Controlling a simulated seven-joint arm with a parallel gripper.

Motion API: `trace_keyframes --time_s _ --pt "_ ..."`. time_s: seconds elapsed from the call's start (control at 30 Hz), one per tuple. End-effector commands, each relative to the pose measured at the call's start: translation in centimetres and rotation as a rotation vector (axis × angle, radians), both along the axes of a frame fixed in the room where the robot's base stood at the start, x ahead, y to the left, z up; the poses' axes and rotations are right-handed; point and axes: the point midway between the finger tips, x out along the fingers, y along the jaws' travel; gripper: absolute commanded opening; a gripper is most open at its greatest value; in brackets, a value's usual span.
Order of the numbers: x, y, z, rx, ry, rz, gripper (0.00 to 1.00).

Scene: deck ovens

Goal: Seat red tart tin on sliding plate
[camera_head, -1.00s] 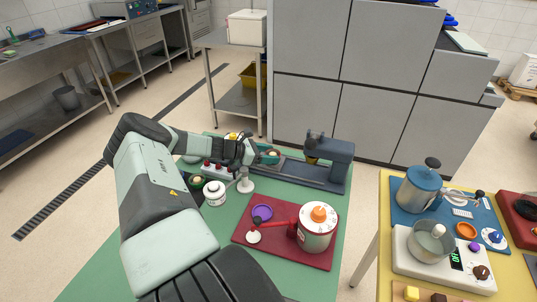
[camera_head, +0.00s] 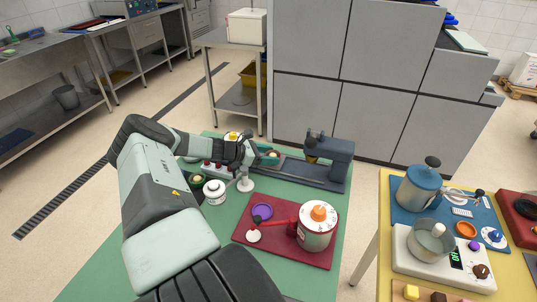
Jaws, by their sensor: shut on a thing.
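My gripper (camera_head: 268,158), with teal fingertips, is at the left end of the dark grey-blue press (camera_head: 330,160). It is shut on a small tin with a tan and reddish look, taken to be the red tart tin (camera_head: 272,154); the fingers hide most of it. The sliding plate (camera_head: 288,168) appears to be the flat light part along the press's long base, just right of the fingertips. The tin is at or just above its left end; I cannot tell whether they touch.
Green mat (camera_head: 225,235) is bare between.

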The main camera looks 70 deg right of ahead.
Motion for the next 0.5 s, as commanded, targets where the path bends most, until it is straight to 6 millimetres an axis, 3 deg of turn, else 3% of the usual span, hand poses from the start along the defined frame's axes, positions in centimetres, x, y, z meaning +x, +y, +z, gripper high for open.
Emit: trace_keyframes --time_s 0.03,0.07,0.13,0.5 --pt "-0.02 0.00 -0.12 0.000 0.000 0.000 0.30" --pt "-0.01 -0.01 -0.12 0.000 0.000 0.000 0.62" --pt "-0.01 -0.01 -0.10 0.000 0.000 0.000 0.71" --pt "0.41 0.29 0.07 0.000 -0.001 0.001 0.71"
